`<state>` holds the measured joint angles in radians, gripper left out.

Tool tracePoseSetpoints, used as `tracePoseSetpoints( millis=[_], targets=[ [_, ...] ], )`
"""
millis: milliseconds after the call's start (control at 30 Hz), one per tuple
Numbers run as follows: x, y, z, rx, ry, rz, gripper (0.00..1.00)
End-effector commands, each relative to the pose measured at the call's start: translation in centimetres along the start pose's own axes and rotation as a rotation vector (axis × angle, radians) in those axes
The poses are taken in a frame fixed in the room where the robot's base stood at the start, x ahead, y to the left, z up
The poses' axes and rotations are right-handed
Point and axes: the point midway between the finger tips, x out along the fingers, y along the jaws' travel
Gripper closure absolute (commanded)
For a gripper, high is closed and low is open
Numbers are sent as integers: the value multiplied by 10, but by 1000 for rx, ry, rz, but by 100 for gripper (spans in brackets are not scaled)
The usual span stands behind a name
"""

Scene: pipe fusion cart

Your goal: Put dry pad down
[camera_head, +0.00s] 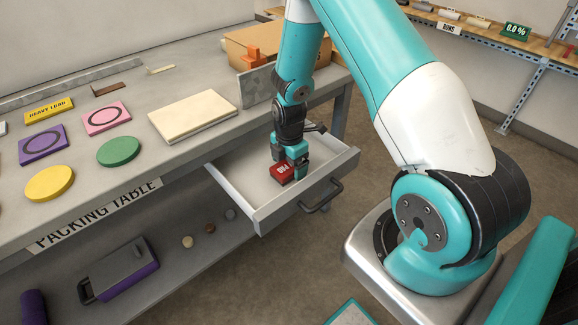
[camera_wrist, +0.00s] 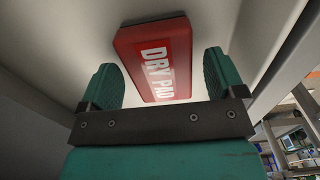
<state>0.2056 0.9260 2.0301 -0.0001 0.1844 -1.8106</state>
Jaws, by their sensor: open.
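The dry pad (camera_head: 282,173) is a red block with white lettering. It lies in the open drawer (camera_head: 262,215) of the packing table. My gripper (camera_head: 290,162) reaches down into the drawer at the pad. In the wrist view the dry pad (camera_wrist: 155,58) shows its "DRY PAD" label between the two teal fingers of my gripper (camera_wrist: 162,80). The fingers are open, with a gap visible on both sides of the pad. The pad appears to rest on the drawer floor.
The drawer has raised walls and a black handle (camera_head: 321,196) at its front. The packing table (camera_head: 150,180) above carries coloured discs, a cream board (camera_head: 192,117) and a cardboard box (camera_head: 262,42). A purple case (camera_head: 120,272) stands on the lower shelf.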

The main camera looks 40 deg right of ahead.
Motion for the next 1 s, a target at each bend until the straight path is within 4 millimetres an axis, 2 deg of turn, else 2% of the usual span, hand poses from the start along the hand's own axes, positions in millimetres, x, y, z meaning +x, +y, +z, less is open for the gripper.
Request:
tracePoseSetpoints(
  millis=[300,400,567,667,767,867,900,967,1000],
  targets=[
    [-70,1,0,0,-1,6,11],
    [-88,0,0,0,-1,3,11],
    [-105,0,0,1,0,3,11],
    [-120,0,-11,34,12,12,11],
    [-151,-6,-43,137,54,34,11],
    [-195,-25,-93,302,128,47,11],
    [-214,-38,-114,376,161,42,11],
    [-239,-62,-144,488,211,25,11],
    [-253,-80,-162,559,240,7,11]
  ],
)
